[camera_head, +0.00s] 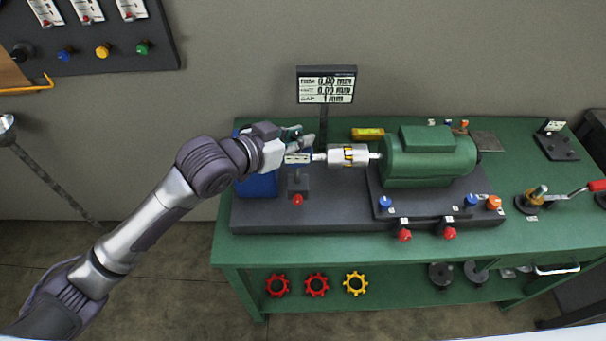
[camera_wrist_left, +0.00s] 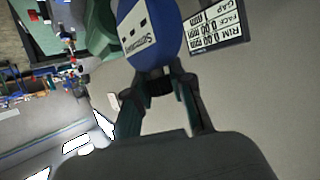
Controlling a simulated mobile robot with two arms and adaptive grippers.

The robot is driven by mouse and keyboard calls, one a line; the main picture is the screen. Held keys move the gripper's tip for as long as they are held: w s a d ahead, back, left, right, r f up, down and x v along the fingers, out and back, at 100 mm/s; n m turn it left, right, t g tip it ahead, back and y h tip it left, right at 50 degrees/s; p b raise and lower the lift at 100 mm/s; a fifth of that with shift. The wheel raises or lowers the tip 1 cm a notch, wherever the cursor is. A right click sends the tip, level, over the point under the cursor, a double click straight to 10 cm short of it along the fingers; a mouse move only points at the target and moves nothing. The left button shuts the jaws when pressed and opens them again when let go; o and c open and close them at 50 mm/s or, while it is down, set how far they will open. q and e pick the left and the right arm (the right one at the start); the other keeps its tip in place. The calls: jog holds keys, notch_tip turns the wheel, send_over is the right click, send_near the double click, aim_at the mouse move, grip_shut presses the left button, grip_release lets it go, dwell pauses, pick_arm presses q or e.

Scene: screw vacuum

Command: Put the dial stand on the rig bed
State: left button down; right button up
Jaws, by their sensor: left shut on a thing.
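The dial stand has a blue head with a white label (camera_head: 298,157), a thin stem and a dark base block (camera_head: 298,186) with a red knob in front. It stands upright over the left part of the dark rig bed (camera_head: 330,215), left of the silver coupling (camera_head: 348,155). I cannot tell whether its base touches the bed. My left gripper (camera_head: 302,142) is shut on the blue head from above and the left. In the left wrist view its fingers (camera_wrist_left: 160,82) close at the blue head (camera_wrist_left: 150,32). My right gripper is not in view.
A green motor (camera_head: 430,158) sits on the bed's right side. A readout panel (camera_head: 327,85) stands behind the coupling. A blue block (camera_head: 258,185) is at the bed's left end. Red, blue and orange knobs line the motor's front. The green bench (camera_head: 350,252) has a lower shelf.

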aim_at(292, 164)
pick_arm(q)
notch_tip(292, 164, down, 2)
jog(key=shift+a+f, duration=0.1)
jog(key=shift+f, duration=0.1)
jog(key=shift+f+p, duration=0.55)
jog(key=shift+f, duration=1.7)
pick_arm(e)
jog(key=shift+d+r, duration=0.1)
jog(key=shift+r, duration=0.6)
pick_arm(q)
jog(key=c, duration=1.5)
grip_release()
jog(key=shift+f, duration=0.3)
jog(key=o, duration=0.5)
jog(key=shift+s, duration=0.1)
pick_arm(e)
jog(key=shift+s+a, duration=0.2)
pick_arm(q)
jog(key=shift+r, duration=0.2)
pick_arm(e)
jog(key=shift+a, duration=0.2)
